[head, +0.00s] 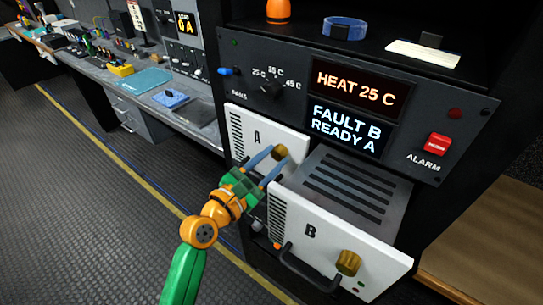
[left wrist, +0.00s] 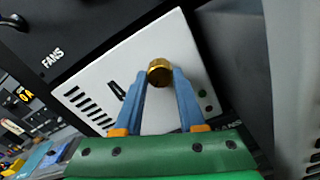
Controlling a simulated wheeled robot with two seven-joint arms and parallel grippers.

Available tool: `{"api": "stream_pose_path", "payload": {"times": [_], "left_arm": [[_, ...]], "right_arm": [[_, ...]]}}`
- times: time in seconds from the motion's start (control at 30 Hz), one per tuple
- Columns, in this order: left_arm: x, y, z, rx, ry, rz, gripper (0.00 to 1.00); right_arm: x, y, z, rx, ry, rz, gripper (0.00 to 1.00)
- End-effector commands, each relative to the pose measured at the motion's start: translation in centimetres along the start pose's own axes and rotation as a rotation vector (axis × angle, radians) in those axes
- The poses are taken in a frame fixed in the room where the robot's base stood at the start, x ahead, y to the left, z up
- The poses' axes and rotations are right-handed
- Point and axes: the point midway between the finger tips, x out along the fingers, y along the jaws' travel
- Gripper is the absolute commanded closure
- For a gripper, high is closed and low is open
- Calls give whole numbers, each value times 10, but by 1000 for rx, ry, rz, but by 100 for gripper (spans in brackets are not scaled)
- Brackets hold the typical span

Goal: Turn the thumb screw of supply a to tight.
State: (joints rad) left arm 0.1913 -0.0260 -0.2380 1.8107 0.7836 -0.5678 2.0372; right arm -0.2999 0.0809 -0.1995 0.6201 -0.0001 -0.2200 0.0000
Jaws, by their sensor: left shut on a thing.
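Supply A (head: 240,133) is a white-fronted unit with vent slots and the letter A, seated in the black rack; its front also fills the middle of the left wrist view (left wrist: 110,75). Its brass thumb screw (head: 279,152) is at the upper right of that front, and it shows in the left wrist view (left wrist: 160,71). My left gripper (head: 268,160) has its two blue fingers on either side of the screw and is shut on it. The fingers hide part of the screw's sides. My right gripper is not in view.
Supply B (head: 325,235) sticks out of the rack to the right of A, with a brass screw (head: 348,262) and a black handle (head: 300,270). The display (head: 347,130) reads FAULT B, READY A. A red alarm switch (head: 438,145) is at right. The floor at left is clear.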

Motion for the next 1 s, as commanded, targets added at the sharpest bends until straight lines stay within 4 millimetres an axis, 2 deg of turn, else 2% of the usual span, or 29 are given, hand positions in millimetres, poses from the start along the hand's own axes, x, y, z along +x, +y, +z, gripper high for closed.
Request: {"api": "stream_pose_path", "payload": {"times": [1.0], "left_arm": [[0,2,2,965,-1,2,100]], "right_arm": [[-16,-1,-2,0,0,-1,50]]}}
